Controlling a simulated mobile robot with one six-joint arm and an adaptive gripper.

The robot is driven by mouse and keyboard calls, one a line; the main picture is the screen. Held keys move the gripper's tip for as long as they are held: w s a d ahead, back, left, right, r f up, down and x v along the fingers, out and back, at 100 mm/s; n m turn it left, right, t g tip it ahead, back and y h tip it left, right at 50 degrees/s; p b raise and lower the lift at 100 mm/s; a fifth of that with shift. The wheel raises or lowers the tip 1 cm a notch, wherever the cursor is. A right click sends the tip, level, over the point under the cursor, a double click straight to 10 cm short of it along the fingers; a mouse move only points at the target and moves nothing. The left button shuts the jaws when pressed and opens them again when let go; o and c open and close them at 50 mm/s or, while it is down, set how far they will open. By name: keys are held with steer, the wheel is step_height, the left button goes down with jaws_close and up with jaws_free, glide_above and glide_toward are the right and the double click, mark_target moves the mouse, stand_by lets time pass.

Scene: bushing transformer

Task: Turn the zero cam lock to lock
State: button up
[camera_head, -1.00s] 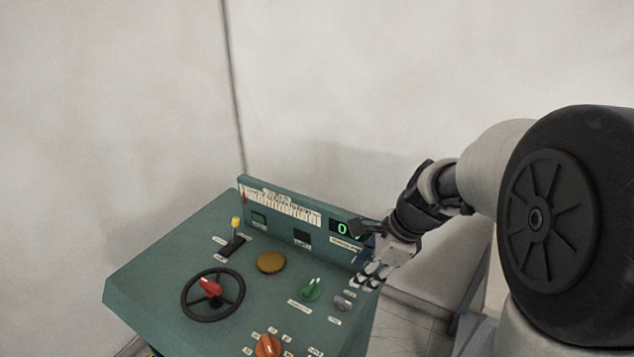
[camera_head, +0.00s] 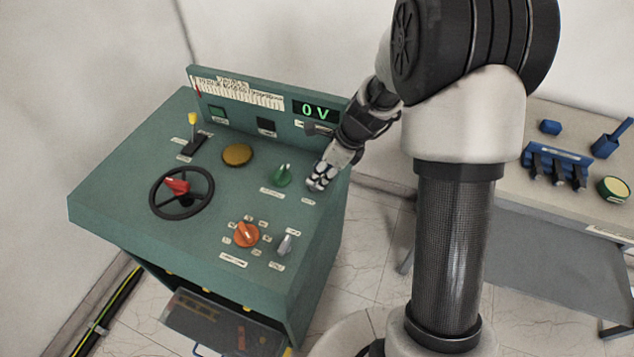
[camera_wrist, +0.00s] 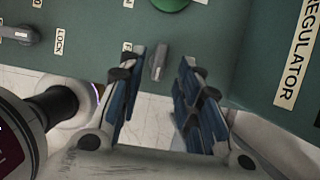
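A small grey knob (camera_head: 285,243) stands at the panel's front right, with one label above and one below. It shows at the left of the wrist view (camera_wrist: 19,34), beside a LOCK label (camera_wrist: 60,41). Another small grey knob (camera_wrist: 157,62) lies between my fingers in the wrist view; its label is mostly hidden. I cannot read which knob is the zero cam lock. My gripper (camera_head: 318,185) is open over the panel's right edge, its fingers (camera_wrist: 161,75) apart on either side of that second knob. Contact with it cannot be told.
The green console (camera_head: 110,200) also bears a green knob (camera_head: 282,175), an orange dial (camera_head: 246,234), a black handwheel (camera_head: 182,211), a yellow-tipped lever (camera_head: 192,135) and a display (camera_head: 316,111) reading 0 V. A table (camera_head: 560,215) with blue items stands at right.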

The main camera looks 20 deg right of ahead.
mark_target(317, 182)
steer(key=shift+b+x, duration=0.5)
steer(key=shift+x, duration=1.35)
steer(key=shift+c, duration=0.4)
jaws_close()
